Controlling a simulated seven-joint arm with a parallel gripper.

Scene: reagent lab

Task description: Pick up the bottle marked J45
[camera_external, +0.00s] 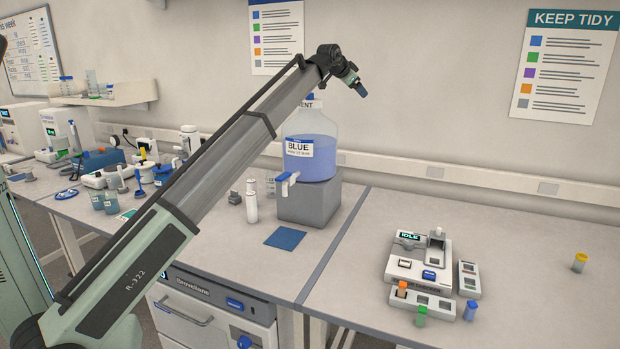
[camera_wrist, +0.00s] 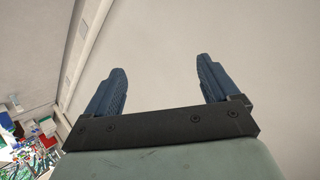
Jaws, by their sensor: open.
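Several small capped bottles stand on the right-hand bench in the external view: one with an orange cap (camera_external: 402,290), one with a green cap (camera_external: 421,317), one with a blue cap (camera_external: 470,311) and one with a yellow cap (camera_external: 579,263). The marking J45 is not legible on any of them. The orange-capped one is in a block; the yellow-capped one stands alone at the far right. My gripper (camera_external: 361,90) is raised high, well above the bench and away from these bottles. In the wrist view my gripper (camera_wrist: 162,72) is open and empty, facing the wall.
A white device (camera_external: 418,272) reading IDLE stands among light grey holder blocks (camera_external: 468,280). A large blue-filled bottle (camera_external: 311,150) sits on a grey block (camera_external: 309,205) left of it, with a blue mat (camera_external: 285,238) in front. The bench right of the device is mostly clear.

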